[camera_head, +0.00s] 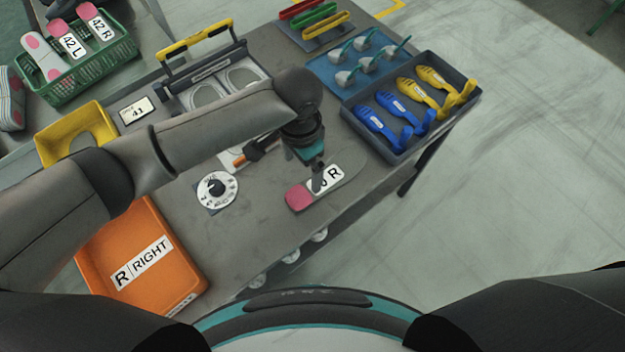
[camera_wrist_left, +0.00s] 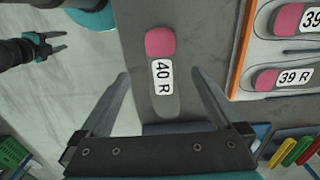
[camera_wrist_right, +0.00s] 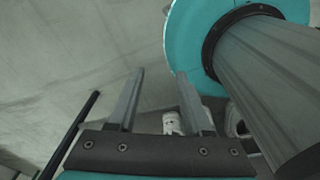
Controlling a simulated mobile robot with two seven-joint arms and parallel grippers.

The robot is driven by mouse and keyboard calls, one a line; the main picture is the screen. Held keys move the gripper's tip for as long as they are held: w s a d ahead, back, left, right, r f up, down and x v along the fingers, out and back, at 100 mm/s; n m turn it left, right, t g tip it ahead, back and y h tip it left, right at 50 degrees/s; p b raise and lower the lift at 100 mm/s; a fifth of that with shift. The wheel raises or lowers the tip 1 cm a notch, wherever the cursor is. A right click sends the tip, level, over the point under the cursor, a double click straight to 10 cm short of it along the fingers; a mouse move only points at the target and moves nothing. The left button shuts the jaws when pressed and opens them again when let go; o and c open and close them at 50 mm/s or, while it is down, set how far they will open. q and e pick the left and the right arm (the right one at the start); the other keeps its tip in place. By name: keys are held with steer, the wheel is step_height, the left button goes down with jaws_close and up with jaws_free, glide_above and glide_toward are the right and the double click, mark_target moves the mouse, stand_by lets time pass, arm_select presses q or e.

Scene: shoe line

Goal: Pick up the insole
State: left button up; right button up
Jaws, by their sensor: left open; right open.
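The insole (camera_head: 333,177) lies flat on the grey table near its front edge; it is grey with a pink heel and a white label that ends in R. In the left wrist view the insole (camera_wrist_left: 162,78) reads 40 R. My left gripper (camera_head: 316,176) is open above it, and its arm comes in from the left. In the left wrist view the fingers (camera_wrist_left: 158,76) stand apart, one on each side of the insole, with nothing held. My right gripper (camera_wrist_right: 158,72) is open and empty, away from the table; it also shows in the left wrist view (camera_wrist_left: 58,42).
An orange bin marked RIGHT (camera_head: 196,276) and a yellow bin (camera_head: 48,150) stand left. A dial (camera_head: 217,190) lies left of the insole. A dark tray (camera_head: 402,152) with blue and yellow pieces stands right. A green basket (camera_head: 75,88) holds insoles at upper left.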

arm_select(q)
steer(key=b, duration=0.1)
glide_above(304, 193)
steer(key=f, duration=0.5)
steer(key=shift+s+f, duration=0.2)
steer(key=shift+f, duration=0.1)
steer(key=shift+f+b, duration=0.35)
steer(key=shift+f, duration=0.5)
step_height(304, 193, down, 5)
steer(key=shift+w+r+b, duration=0.15)
steer(key=shift+b, duration=0.65)
steer(key=c, duration=1.3)
arm_select(e)
steer(key=f, duration=0.3)
steer(key=shift+s+d+f, duration=0.2)
steer(key=shift+f, duration=0.1)
arm_select(q)
steer(key=shift+o, duration=0.2)
steer(key=shift+r, duration=0.1)
